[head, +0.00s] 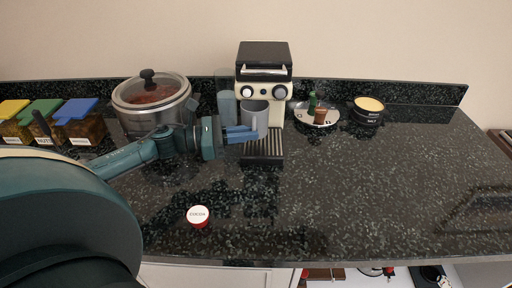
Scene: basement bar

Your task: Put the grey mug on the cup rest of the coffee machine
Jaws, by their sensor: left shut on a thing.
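The grey mug (255,117) is upright in front of the cream and black coffee machine (264,57), below its two dials. My left gripper (242,134) comes in from the left and is shut on the mug's left side. The cup rest (263,150), a dark ribbed tray, juts out at the foot of the machine. The mug shows over the rear part of the cup rest. I cannot tell whether its base touches the ribs. My right gripper is not in view.
A lidded pot (152,98) stands behind my left arm, and a clear container (226,98) is left of the machine. A plate (318,117) with small items and a dark bowl (367,112) are on the right. A red-and-white tin (198,216) is near the front. The right counter is clear.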

